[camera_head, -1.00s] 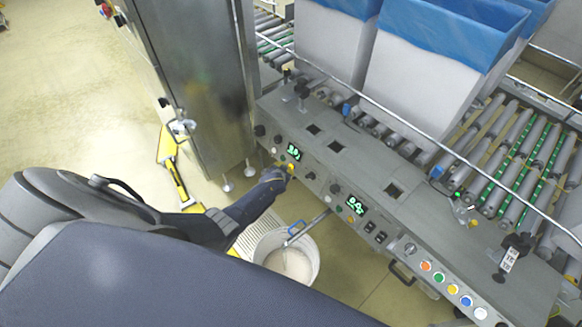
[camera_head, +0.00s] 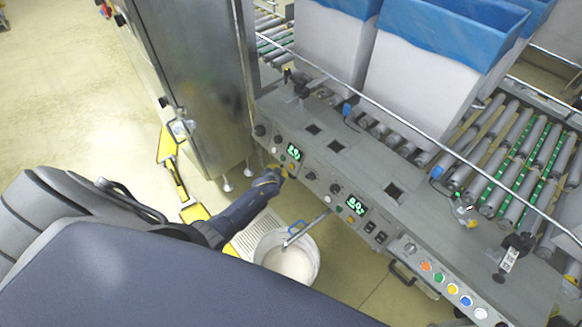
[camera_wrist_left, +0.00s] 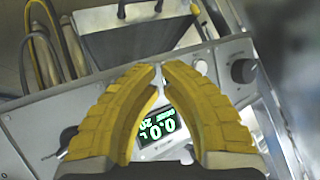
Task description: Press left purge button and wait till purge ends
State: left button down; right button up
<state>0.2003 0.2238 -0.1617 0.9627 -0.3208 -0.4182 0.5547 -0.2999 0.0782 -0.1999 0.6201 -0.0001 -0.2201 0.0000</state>
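The grey control panel (camera_head: 325,180) has a left green display (camera_head: 294,152) with small buttons and knobs around it. My left gripper (camera_head: 287,172) is at the panel front, just below that display. In the left wrist view, my yellow left fingers (camera_wrist_left: 162,67) are closed together at the tips, with nothing held between them. The left purge button cannot be told apart with certainty; the gripper covers part of the controls. My right gripper is not in view.
A white bucket (camera_head: 313,262) with pale contents stands on the floor below the panel, under a thin pipe. A second green display (camera_head: 355,205) and coloured buttons (camera_head: 453,289) lie further right. Boxes with blue liners (camera_head: 425,65) stand behind a metal rail. A steel cabinet (camera_head: 195,80) stands left.

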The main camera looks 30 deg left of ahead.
pick_arm(q)
jog(key=shift+s+a+r, duration=0.25)
jog(key=shift+s, duration=0.4)
jog(key=shift+s+a+r, duration=0.2)
jog(key=shift+s+r, duration=0.05)
jog(key=shift+s, duration=0.35)
jog(key=s+a+r, duration=0.3)
jog(key=s+r, duration=0.6)
jog(key=r, duration=0.1)
jog(key=shift+s+a, duration=0.2)
jog(key=shift+w+d, duration=0.1)
dwell(0.4)
